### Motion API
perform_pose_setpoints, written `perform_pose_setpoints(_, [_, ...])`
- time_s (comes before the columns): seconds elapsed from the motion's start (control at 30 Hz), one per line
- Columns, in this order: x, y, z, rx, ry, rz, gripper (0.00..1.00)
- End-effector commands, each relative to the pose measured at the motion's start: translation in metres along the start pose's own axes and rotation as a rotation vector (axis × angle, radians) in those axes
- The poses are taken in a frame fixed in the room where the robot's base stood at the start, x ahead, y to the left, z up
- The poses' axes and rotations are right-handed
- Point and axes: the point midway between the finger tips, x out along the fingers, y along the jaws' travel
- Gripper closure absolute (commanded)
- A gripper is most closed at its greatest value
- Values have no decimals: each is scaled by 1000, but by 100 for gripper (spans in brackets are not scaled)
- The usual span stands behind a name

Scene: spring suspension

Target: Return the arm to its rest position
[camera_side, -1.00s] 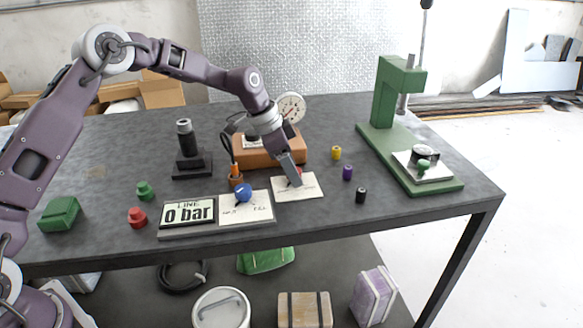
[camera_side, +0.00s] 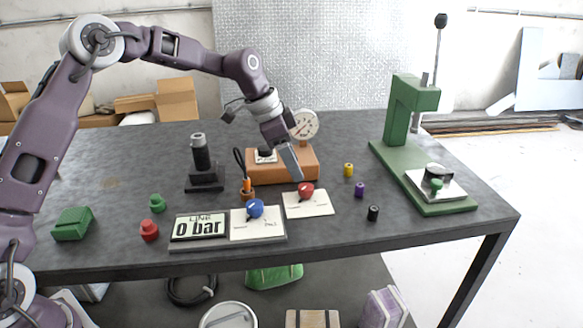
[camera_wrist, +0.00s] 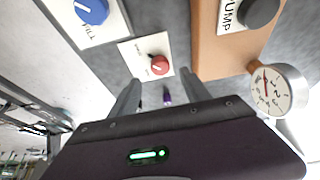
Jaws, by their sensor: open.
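My gripper (camera_side: 291,163) is above the table, just behind and above the red knob (camera_side: 306,189) on its white card, and apart from it. Its jaws hold nothing. In the wrist view, my gripper (camera_wrist: 168,92) shows two fingers spread apart, with the red knob (camera_wrist: 159,65) beyond them. The orange-brown box (camera_side: 262,172) with a round gauge (camera_side: 304,125) stands behind my gripper.
A green press (camera_side: 412,130) with an upright lever stands at the right. Small yellow (camera_side: 348,170), purple (camera_side: 360,190) and black (camera_side: 373,213) cylinders stand between. A black post (camera_side: 201,155) and red and green pieces are at the left. Space above the table is mostly free.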

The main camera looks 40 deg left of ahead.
Motion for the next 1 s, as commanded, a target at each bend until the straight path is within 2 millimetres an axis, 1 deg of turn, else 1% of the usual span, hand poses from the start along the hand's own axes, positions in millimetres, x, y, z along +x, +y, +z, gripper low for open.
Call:
perform_pose_setpoints(0.07, [-12, 7, 0, -3, -9, -15, 45])
perform_pose_setpoints(0.13, [-38, 25, 4, -20, -32, -50, 45])
perform_pose_setpoints(0.17, [-54, 36, 8, -34, -44, -72, 45])
perform_pose_setpoints(0.2, [-76, 52, 16, -62, -60, -106, 45])
perform_pose_setpoints(0.27, [-110, 80, 34, -119, -78, -161, 45])
perform_pose_setpoints(0.3, [-131, 98, 49, -166, -84, -197, 45])
perform_pose_setpoints(0.37, [-160, 126, 75, -245, -79, -249, 45])
perform_pose_setpoints(0.4, [-176, 146, 94, -303, -67, -280, 45])
perform_pose_setpoints(0.47, [-195, 174, 126, -395, -41, -317, 45])
perform_pose_setpoints(0.5, [-203, 191, 146, -455, -19, -333, 45])
perform_pose_setpoints(0.6, [-210, 226, 191, -584, 36, -347, 45])
perform_pose_setpoints(0.7, [-207, 248, 218, -668, 76, -342, 45])
perform_pose_setpoints(0.8, [-204, 257, 231, -706, 96, -336, 45])
perform_pose_setpoints(1.0, [-203, 258, 232, -713, 96, -335, 45])
